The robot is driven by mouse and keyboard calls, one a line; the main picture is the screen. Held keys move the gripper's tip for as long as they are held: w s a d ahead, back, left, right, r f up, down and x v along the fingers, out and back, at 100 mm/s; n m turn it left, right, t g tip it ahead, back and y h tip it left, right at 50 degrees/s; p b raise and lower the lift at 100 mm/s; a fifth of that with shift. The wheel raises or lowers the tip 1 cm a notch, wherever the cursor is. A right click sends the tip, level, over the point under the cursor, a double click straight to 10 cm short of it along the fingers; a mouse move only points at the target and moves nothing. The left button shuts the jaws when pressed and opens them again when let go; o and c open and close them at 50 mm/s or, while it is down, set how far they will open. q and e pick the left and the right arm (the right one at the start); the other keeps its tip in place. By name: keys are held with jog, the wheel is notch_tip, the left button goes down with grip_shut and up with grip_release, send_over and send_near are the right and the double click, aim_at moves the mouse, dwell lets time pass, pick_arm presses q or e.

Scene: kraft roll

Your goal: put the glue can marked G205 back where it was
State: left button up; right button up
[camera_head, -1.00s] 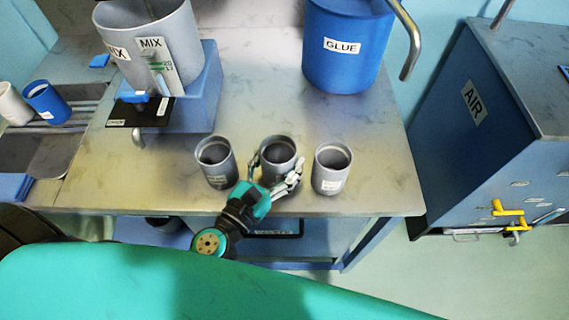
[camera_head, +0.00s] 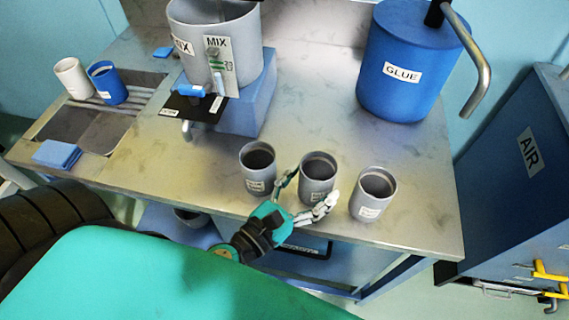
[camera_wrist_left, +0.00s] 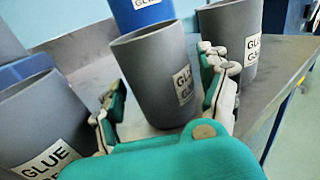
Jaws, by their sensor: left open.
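Three grey glue cans stand upright in a row near the front of the steel table: a left can (camera_head: 258,168), a middle can (camera_head: 318,178) and a right can (camera_head: 373,194). Each has a white label, but the full numbers are too small or cut off, so I cannot tell which is G205. My left gripper (camera_head: 306,198) is open, at the front of the middle can. In the left wrist view its fingers (camera_wrist_left: 165,95) spread to either side of the middle can (camera_wrist_left: 150,70). The left can (camera_wrist_left: 35,115) and right can (camera_wrist_left: 228,25) flank it. My right gripper is not in view.
A blue GLUE tank (camera_head: 405,60) with a bent pipe stands behind the cans. A grey MIX vessel (camera_head: 215,35) sits on a blue stand at the back left. White (camera_head: 73,78) and blue (camera_head: 107,82) cups stand far left. The table's right side (camera_head: 425,190) is clear.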

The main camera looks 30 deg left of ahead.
aim_at(305, 193)
pick_arm(q)
jog(key=b+v, duration=0.1)
jog(key=v, duration=0.1)
jog(key=b+v, duration=0.1)
jog(key=f+b+v, duration=0.1)
jog(key=v, duration=0.1)
jog(key=shift+s+a, duration=0.1)
jog(key=shift+s, duration=0.25)
jog(key=shift+s+a+r, duration=0.15)
jog(key=shift+s, duration=0.4)
jog(key=shift+s+a+r, duration=0.15)
jog(key=shift+s+r, duration=0.05)
jog(key=shift+s, duration=0.35)
jog(key=shift+s+a+r, duration=0.15)
jog(key=shift+s, duration=0.45)
